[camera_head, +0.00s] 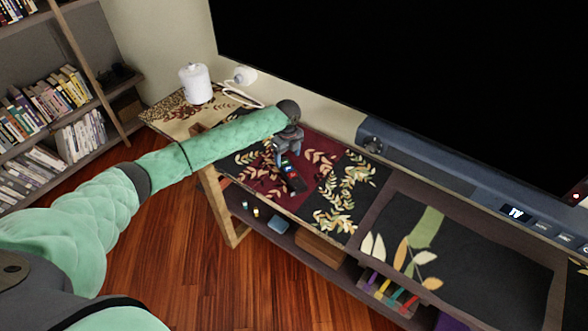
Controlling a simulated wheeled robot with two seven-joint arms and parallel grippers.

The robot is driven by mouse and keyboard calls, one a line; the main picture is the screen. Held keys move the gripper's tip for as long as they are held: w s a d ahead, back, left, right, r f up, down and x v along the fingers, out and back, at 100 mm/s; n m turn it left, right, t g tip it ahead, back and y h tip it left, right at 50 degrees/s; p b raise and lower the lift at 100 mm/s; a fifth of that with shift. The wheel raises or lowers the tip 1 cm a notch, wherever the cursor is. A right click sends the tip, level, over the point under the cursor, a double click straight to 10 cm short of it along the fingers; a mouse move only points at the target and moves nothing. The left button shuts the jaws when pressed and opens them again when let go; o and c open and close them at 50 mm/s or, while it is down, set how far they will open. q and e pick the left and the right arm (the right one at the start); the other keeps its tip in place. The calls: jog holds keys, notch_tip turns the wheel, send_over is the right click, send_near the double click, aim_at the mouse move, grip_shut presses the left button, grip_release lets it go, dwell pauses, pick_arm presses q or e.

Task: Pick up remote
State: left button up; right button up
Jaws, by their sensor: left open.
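The remote (293,176) is a dark, narrow stick with coloured buttons. It lies on the dark red, leaf-patterned part of the long low table's top. My left arm reaches in from the left, and my left gripper (284,157) points down at the far end of the remote. The gripper is open. It covers part of the remote's far end, and I cannot tell whether the fingers touch it. My right gripper is not in view.
A large black screen (420,75) rises along the back. A bookshelf (75,100) stands at left. Small items sit on the lower shelf.

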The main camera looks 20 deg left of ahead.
aim_at(289, 169)
pick_arm(q)
jog(key=shift+s+d+r+m, duration=0.25)
jog(key=shift+r+m, duration=0.15)
jog(key=shift+m, duration=1)
jog(key=shift+w+f, duration=0.2)
jog(key=shift+f, duration=0.4)
jog(key=shift+s+f+p, duration=0.1)
jog(key=shift+f+p, duration=0.7)
jog(key=shift+f, duration=0.2)
notch_tip(289, 169, down, 4)
jog(key=shift+p, duration=1.25)
jog(key=shift+f, duration=0.45)
jog(key=c, duration=1.2)
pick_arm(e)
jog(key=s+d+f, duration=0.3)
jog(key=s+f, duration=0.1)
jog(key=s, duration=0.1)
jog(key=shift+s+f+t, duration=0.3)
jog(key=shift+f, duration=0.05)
pick_arm(q)
jog(key=shift+o, duration=0.2)
